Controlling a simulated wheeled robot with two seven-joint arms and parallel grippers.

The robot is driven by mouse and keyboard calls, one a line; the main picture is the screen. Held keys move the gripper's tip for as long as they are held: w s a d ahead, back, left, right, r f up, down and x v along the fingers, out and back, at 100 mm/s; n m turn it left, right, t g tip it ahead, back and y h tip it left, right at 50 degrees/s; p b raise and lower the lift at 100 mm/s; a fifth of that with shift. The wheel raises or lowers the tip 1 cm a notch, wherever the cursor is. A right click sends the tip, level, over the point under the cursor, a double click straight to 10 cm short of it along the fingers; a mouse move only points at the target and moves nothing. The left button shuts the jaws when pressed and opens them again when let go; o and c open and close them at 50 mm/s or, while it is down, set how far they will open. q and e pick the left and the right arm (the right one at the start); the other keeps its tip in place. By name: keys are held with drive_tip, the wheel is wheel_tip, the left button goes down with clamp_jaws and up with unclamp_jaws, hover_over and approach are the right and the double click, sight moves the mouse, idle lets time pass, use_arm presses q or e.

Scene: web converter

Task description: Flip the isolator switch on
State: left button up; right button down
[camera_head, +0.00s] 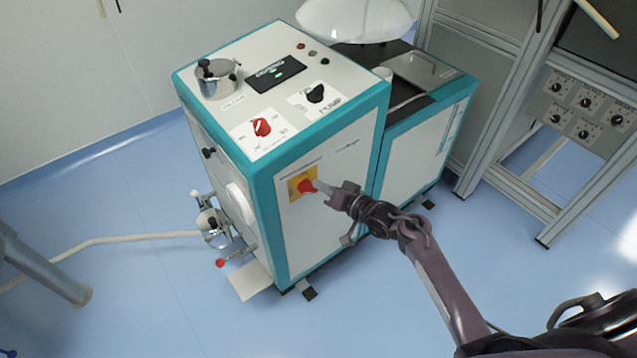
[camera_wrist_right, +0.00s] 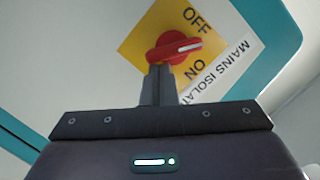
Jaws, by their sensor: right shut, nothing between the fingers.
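The isolator switch is a red rotary knob (camera_head: 307,186) on a yellow plate (camera_head: 296,190) on the machine's front panel. In the right wrist view the red knob (camera_wrist_right: 174,47) has a white pointer line aimed to the right, between the printed words OFF and ON. My right gripper (camera_head: 319,187) is shut and empty, its fingertips right at the knob. In the right wrist view the closed fingertips (camera_wrist_right: 158,70) are just below the knob's left part; I cannot tell whether they touch. My left gripper is not in view.
The white and teal machine (camera_head: 335,140) stands on a blue floor. Its top carries a red knob (camera_head: 262,127), a black knob (camera_head: 316,92) and a steel pot (camera_head: 215,80). A metal frame with a dial panel (camera_head: 585,108) stands at the right. A hose (camera_head: 130,238) lies on the left floor.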

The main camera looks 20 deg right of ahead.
drive_tip(key=shift+f+m+y, duration=0.3)
drive_tip(key=shift+m, duration=0.6)
drive_tip(key=shift+f+m+y, duration=0.25)
drive_tip(key=shift+m+y, duration=0.05)
drive_tip(key=shift+m, duration=0.6)
drive_tip(key=shift+f+m+t+y, duration=0.15)
drive_tip(key=shift+f+m, duration=0.1)
drive_tip(key=shift+m, duration=0.4)
drive_tip(key=shift+f+m+t+y, duration=0.15)
drive_tip(key=shift+f+m, duration=0.05)
drive_tip(key=shift+m, duration=0.45)
drive_tip(key=shift+a+f+m, duration=0.1)
drive_tip(key=shift+f+m, duration=0.05)
drive_tip(key=shift+m, duration=0.45)
